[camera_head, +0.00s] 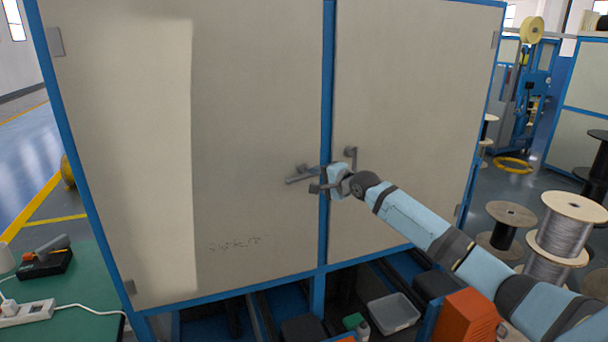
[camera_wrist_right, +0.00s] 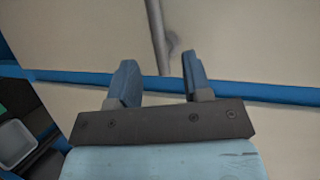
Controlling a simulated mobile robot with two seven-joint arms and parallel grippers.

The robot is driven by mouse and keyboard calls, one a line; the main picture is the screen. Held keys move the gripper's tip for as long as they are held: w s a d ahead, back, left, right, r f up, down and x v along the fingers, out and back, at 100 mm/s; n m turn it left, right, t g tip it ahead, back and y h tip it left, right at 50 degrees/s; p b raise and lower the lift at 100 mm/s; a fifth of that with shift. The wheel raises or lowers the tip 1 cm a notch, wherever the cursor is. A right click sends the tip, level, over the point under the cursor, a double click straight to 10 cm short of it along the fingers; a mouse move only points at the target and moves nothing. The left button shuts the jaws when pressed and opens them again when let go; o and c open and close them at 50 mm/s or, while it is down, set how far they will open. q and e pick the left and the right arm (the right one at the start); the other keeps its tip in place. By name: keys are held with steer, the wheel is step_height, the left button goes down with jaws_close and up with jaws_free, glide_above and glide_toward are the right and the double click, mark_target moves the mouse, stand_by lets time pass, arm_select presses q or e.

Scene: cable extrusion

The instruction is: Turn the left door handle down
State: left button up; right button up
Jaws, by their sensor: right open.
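The left door handle (camera_head: 302,178) is a grey lever on the left cream door (camera_head: 250,110), lying about level and pointing left from near the blue centre post. My right gripper (camera_head: 320,180) is open in front of the centre post, close to the lever's right end. My left gripper is not in view.
The right door's handle (camera_head: 351,157) is just above my right gripper. The blue centre post (camera_head: 328,90) divides the doors. Below are a clear bin (camera_head: 393,313) and an orange block (camera_head: 463,318). Wire spools (camera_head: 572,232) stand at right; a green table (camera_head: 75,285) is at left.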

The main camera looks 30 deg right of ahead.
mark_target(306, 177)
steer(key=x, duration=0.6)
steer(key=shift+w+p, duration=0.25)
steer(key=shift+p, duration=0.05)
jaws_close()
